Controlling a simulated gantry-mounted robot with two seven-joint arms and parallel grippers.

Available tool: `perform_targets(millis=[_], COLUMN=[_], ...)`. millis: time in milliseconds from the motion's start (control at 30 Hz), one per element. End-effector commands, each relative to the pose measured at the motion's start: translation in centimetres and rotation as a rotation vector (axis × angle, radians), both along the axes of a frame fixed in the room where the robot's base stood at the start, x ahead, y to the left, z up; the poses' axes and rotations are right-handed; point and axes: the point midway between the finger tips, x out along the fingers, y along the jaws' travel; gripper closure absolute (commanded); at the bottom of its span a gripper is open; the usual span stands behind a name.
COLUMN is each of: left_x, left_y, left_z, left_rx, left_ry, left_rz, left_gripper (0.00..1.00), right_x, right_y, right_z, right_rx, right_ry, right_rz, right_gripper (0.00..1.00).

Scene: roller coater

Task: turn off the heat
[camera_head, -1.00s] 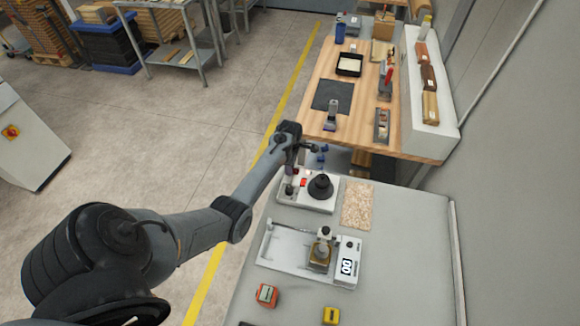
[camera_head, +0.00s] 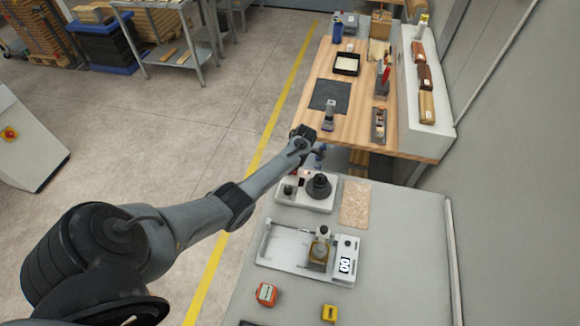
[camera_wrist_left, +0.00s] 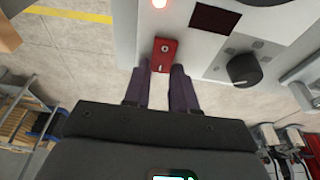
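A white heating unit (camera_head: 298,203) stands at the far end of the grey bench, with a dark round part (camera_head: 319,186) on top. In the head view my gripper's fingers are mostly hidden. My right gripper is not in view.
A white coater device (camera_head: 280,250) with a digital display stands nearer on the bench. A beige patterned sheet (camera_head: 355,205) lies right of the heating unit. A red gauge (camera_head: 266,294) and yellow block (camera_head: 330,313) are in front. A wooden table (camera_head: 350,125) stands behind.

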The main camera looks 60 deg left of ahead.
Motion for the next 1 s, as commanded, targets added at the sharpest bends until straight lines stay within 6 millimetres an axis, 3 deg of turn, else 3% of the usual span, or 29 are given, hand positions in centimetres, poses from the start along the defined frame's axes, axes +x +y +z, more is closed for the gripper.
perform_targets(millis=[33, 167, 567, 1000], left_x=[0.0, 0.0, 0.1, 1.4], left_y=[0.0, 0.0, -0.1, -1.3], left_z=[0.1, 0.0, 0.6, 7.2], left_rx=[-0.001, -0.001, 0.000, 0.001], left_ry=[-0.001, -0.001, 0.000, -0.003], left_rz=[-0.001, -0.001, 0.000, -0.001], left_gripper=[0.67, 0.49, 0.49, 0.49], right_x=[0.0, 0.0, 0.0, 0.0], right_y=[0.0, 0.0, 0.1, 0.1], right_z=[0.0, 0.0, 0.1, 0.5], right_rx=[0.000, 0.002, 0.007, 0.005], right_ry=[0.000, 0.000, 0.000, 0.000], right_rz=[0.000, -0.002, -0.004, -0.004], right_gripper=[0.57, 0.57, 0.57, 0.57])
